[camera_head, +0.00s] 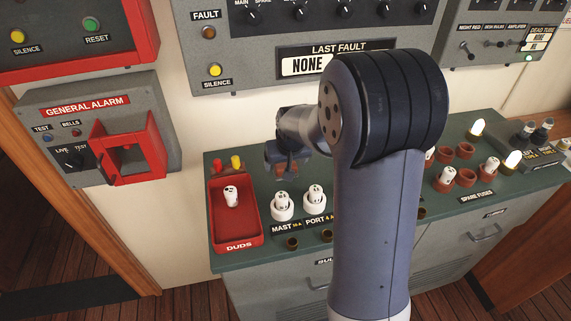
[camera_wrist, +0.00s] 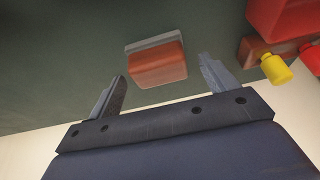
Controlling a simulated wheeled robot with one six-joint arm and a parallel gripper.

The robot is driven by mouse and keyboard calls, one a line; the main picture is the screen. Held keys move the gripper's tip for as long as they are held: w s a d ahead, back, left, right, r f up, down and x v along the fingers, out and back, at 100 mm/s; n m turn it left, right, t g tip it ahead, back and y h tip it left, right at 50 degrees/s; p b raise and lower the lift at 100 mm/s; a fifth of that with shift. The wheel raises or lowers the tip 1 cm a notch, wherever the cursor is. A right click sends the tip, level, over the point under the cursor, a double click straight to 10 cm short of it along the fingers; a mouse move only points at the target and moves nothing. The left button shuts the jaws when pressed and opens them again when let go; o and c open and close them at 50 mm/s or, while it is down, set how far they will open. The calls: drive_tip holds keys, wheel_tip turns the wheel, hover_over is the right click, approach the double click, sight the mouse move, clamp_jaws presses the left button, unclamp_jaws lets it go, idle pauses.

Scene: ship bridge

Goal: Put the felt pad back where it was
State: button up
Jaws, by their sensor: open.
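A small block with a reddish-brown body and a grey layer along one edge, which looks like the felt pad (camera_wrist: 157,66), lies on the green counter top (camera_wrist: 60,75). My gripper (camera_wrist: 163,72) is open, with one finger on each side of the block in the wrist view. There is a gap to both fingers, and nothing is held. In the head view my gripper (camera_head: 286,163) hangs over the back of the counter, just right of the red DUDS tray (camera_head: 236,241). The block is mostly hidden there by the gripper.
Yellow (camera_wrist: 274,68) and red caps stand in a brown holder close to the right finger. White fuses in the MAST (camera_head: 282,206) and PORT (camera_head: 314,197) sockets stand in front of the gripper. The wall with its alarm panel (camera_head: 330,62) rises behind. My arm hides the counter's middle.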

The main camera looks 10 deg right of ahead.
drive_tip(key=v, duration=1)
drive_tip(key=shift+r+b, duration=0.3)
drive_tip(key=shift+s, duration=0.15)
drive_tip(key=shift+c, duration=0.3)
idle(1.5)
